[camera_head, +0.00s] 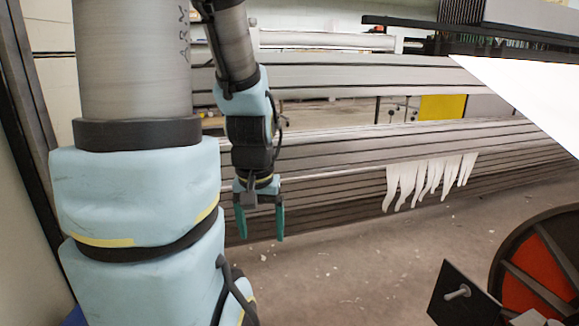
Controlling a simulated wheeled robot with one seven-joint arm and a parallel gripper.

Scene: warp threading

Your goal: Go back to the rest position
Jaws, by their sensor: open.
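My gripper (260,222) hangs from my arm left of the picture's middle. Its two green fingers point down and stand apart, with nothing between them. It is in front of the long grey slatted beams of the machine (330,165), above the floor. A row of white yarn strips (428,180) hangs from the lower beam, well to the right of my gripper and apart from it.
A black and orange wheel (540,265) and a dark plate with a bolt (460,295) stand at the lower right. A white sheet (530,95) slopes at the upper right. The floor (350,275) below my gripper is open, with small scraps.

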